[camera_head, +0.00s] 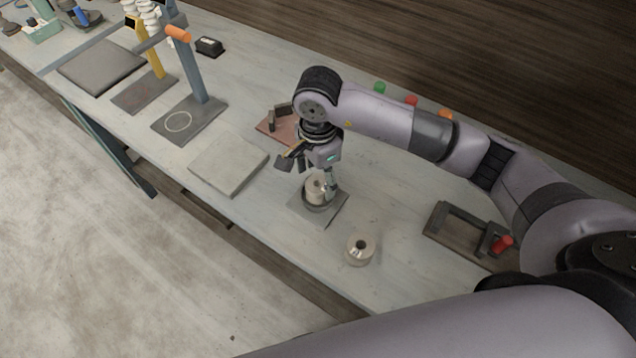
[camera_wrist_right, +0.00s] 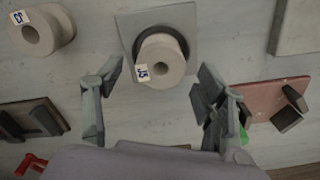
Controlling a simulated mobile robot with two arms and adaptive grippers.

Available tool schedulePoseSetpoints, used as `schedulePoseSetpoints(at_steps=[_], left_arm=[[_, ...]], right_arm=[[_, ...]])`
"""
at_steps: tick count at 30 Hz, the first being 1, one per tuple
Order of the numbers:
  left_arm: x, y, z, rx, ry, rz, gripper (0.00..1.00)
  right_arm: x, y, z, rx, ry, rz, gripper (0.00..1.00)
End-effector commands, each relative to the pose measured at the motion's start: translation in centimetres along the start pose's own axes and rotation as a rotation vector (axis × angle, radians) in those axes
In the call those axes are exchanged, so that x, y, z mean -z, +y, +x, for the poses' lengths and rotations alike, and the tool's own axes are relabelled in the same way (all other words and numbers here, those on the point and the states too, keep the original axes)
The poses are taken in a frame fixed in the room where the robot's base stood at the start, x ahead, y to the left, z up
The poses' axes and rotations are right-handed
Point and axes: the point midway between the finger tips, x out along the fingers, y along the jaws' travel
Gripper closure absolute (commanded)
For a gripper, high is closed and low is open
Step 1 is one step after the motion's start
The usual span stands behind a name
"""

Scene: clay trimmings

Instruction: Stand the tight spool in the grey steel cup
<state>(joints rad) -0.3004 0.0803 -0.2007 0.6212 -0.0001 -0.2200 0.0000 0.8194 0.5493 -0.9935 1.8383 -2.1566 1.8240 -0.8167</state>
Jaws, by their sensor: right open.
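A pale spool (camera_head: 315,187) with a small number label stands upright in the round grey steel cup (camera_head: 322,207), which sits on a square grey plate (camera_head: 332,214). The same spool (camera_wrist_right: 161,62) shows in the right wrist view, with the cup's dark rim (camera_wrist_right: 147,34) just behind it. A second labelled spool (camera_head: 360,250) stands on the bench, apart from the cup. It also shows at upper left in the wrist view (camera_wrist_right: 42,31). My right gripper (camera_head: 309,176) is open above the cup, fingers apart on either side of the spool, with visible gaps. My left gripper is out of view.
A pale square slab (camera_head: 228,164) lies left of the cup. A reddish plate with dark blocks (camera_head: 272,128) is behind the gripper. A dark frame with a red knob (camera_head: 448,222) lies to the right. The bench's front edge is close to the second spool.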

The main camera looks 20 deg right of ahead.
Motion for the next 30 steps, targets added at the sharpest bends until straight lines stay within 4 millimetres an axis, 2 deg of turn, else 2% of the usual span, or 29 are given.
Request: schedulePoseSetpoints(at_steps=[1,6,12,18,30], left_arm=[[-0.1,0.0,0.8,0.000,0.000,0.000,0.60],[-0.2,0.1,1.9,0.000,0.000,0.000,0.60],[-0.2,0.1,2.5,0.000,0.000,0.000,0.60],[-0.2,0.1,2.7,0.000,0.000,-0.001,0.60],[-0.3,0.1,2.6,0.000,-0.001,-0.001,0.60]], right_arm=[[0.1,-0.2,-0.9,0.008,0.001,-0.001,0.35],[0.1,-0.2,-4.7,0.007,0.002,0.000,0.35],[0.0,-0.1,-7.8,0.004,0.001,0.001,0.35],[0.0,0.0,-8.8,0.001,0.000,0.001,0.35],[0.0,0.0,-8.8,0.001,0.000,0.001,0.35]])
